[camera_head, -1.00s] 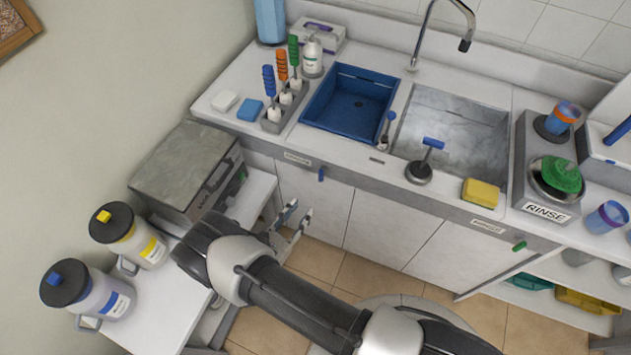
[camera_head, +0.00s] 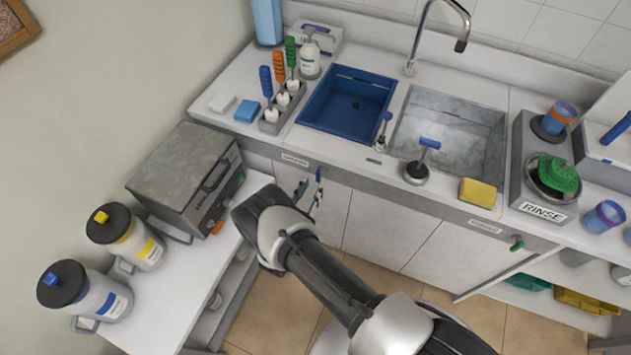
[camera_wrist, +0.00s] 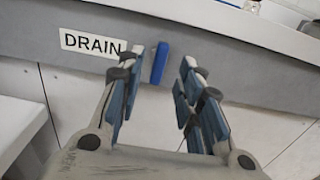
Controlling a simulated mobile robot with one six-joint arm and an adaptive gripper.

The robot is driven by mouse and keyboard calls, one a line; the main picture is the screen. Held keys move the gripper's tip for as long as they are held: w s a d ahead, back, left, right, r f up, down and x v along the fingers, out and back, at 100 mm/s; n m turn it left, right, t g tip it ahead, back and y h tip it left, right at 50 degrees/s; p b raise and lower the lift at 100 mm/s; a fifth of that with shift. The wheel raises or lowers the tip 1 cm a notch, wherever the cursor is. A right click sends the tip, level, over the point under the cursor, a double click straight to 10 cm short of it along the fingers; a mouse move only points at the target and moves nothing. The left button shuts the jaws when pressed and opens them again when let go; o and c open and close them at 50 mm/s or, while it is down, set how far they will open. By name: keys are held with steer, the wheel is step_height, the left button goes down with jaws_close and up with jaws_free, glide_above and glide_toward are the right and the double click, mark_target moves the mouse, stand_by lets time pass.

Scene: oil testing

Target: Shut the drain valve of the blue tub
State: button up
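The blue tub (camera_head: 345,106) is set into the counter, left of the grey sink. Its drain valve has a blue handle (camera_head: 319,174) on the counter's front edge below the tub. In the wrist view the handle (camera_wrist: 160,62) hangs nearly upright, slightly tilted, just right of a label (camera_wrist: 92,43) reading DRAIN. My gripper (camera_head: 308,192) is at the cabinet front, close to the handle. In the wrist view my gripper (camera_wrist: 162,76) is open, with the handle showing between its fingertips. I see no finger touching it. The fingers hold nothing.
A grey sink (camera_head: 455,125) with a faucet lies right of the tub. A green handle (camera_head: 517,245) is farther right on the counter front. A metal box-like appliance (camera_head: 185,175) and two jugs stand on the side table at left. The floor before the cabinets is clear.

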mark_target(318, 177)
steer(key=shift+x, duration=1.8)
steer(key=shift+c, duration=0.5)
jaws_close()
